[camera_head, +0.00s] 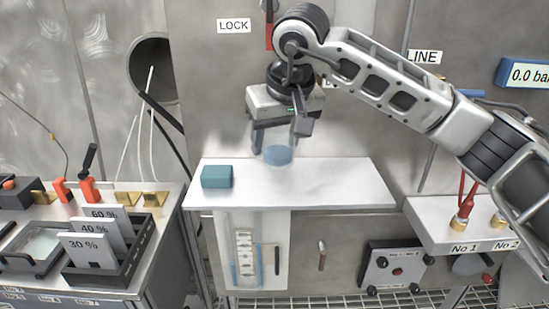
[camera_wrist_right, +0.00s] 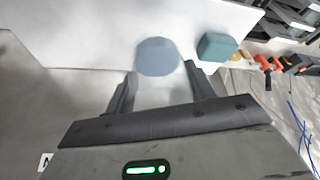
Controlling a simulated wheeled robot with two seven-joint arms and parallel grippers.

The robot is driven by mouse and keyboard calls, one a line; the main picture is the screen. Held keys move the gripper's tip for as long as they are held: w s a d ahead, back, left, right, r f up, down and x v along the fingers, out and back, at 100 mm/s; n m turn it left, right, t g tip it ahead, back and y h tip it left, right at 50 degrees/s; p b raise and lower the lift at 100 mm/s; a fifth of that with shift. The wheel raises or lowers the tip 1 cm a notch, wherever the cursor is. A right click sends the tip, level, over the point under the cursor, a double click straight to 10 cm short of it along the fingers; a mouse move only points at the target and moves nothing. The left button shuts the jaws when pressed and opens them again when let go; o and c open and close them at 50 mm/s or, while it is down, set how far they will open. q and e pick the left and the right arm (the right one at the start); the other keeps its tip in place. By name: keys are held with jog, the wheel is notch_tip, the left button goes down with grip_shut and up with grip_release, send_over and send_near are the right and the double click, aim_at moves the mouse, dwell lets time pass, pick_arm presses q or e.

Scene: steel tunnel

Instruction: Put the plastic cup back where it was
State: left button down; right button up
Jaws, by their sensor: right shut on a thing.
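The plastic cup (camera_head: 278,151) is clear with a bluish round end, and it hangs above the white shelf. It also shows in the right wrist view (camera_wrist_right: 157,57), between the two fingers. My right gripper (camera_head: 274,136) comes down from above and is shut on the cup. In the right wrist view the right gripper's fingers (camera_wrist_right: 160,88) stand on either side of the cup. I cannot tell the exact gap between cup and shelf. My left gripper is not in view.
The white shelf (camera_head: 345,185) is mostly clear. A teal block (camera_head: 216,176) stands on it to the left of the cup. A bench with marked plates (camera_head: 90,250) is at left. A ledge with fittings (camera_head: 440,225) is at right.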

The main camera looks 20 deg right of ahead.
aim_at(275, 145)
jog(key=w+f, duration=0.2)
jog(key=shift+w+d+f, duration=0.1)
jog(key=shift+d+f, duration=0.05)
jog(key=shift+f, duration=0.15)
jog(key=shift+w+f, duration=0.15)
jog(key=shift+f, duration=1.55)
jog(key=shift+f, duration=0.15)
jog(key=o, duration=1)
jog(key=shift+o, duration=0.2)
